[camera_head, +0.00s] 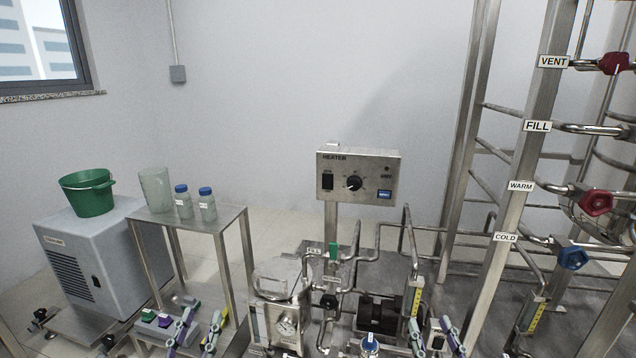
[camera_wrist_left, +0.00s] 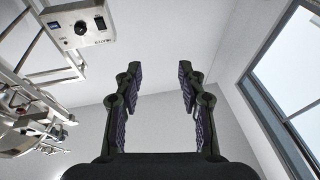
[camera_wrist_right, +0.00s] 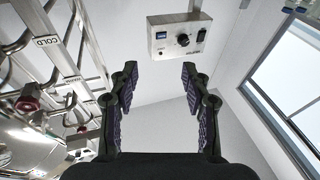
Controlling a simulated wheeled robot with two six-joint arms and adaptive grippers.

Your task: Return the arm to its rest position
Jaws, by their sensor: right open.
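My left gripper (camera_head: 197,324) is low in the head view, in front of the small steel table. Its two fingers with purple pads stand apart in the left wrist view (camera_wrist_left: 158,78), with nothing between them. My right gripper (camera_head: 432,328) is at the bottom of the head view, in front of the pump and pipes. Its fingers stand apart and empty in the right wrist view (camera_wrist_right: 158,78). Both grippers point up and forward, with the wall and heater box seen beyond them in the wrist views. Most of both arms is hidden.
A heater box (camera_head: 358,174) stands on a post behind a steel pot (camera_head: 281,279) and pipes. A steel table (camera_head: 192,217) holds a beaker and two bottles. A green bucket (camera_head: 88,192) stands on a grey cabinet (camera_head: 92,255). A labelled pipe rack (camera_head: 507,215) is at right.

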